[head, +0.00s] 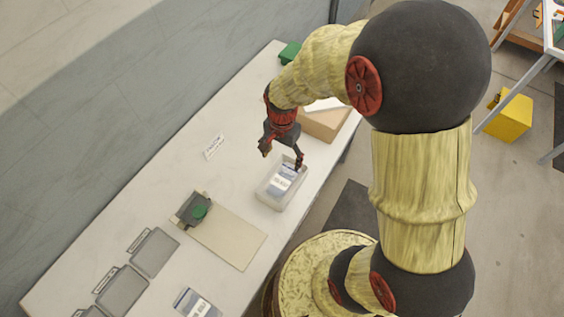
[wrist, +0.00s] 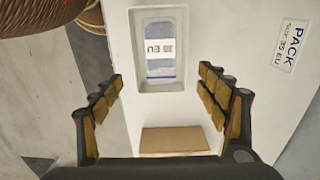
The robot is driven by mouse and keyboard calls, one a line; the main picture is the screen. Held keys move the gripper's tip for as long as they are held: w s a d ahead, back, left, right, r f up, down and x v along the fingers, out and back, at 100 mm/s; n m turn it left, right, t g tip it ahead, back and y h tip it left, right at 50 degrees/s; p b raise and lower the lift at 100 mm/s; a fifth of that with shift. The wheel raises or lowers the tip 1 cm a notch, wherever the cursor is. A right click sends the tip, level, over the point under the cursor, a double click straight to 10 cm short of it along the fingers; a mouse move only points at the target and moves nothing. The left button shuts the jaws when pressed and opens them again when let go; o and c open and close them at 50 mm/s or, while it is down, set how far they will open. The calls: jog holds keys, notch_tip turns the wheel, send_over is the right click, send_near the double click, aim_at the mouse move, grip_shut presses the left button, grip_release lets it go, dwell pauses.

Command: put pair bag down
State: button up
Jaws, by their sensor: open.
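A blue and white bag (head: 283,180) with a printed label lies inside a pale open bin on the table. It also shows in the wrist view (wrist: 160,60), where its label reads "35 EU" upside down. My gripper (head: 281,157) hangs above the bin with its fingers spread and nothing between them. In the wrist view my gripper's fingers (wrist: 160,95) stand wide apart, and the bag is beyond them inside the bin. The bin (wrist: 135,85) has its walls all round the bag. A second similar bag (head: 196,303) lies on the table at the front.
A cardboard box (head: 325,124) stands behind the bin. A press (head: 191,208) on a beige board and several grey trays (head: 154,252) are at left.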

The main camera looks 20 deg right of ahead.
notch_tip(320, 180, up, 14)
jog(key=s+n+t, duration=0.2)
jog(key=s+n, duration=0.1)
jog(key=n, duration=0.1)
jog(key=s+r+n+t, duration=0.3)
jog(key=s+r+n, duration=0.3)
jog(key=s+r, duration=0.5)
jog(key=shift+r+n+t, duration=0.3)
jog(key=shift+r+n, duration=0.05)
jog(key=shift+n, duration=0.05)
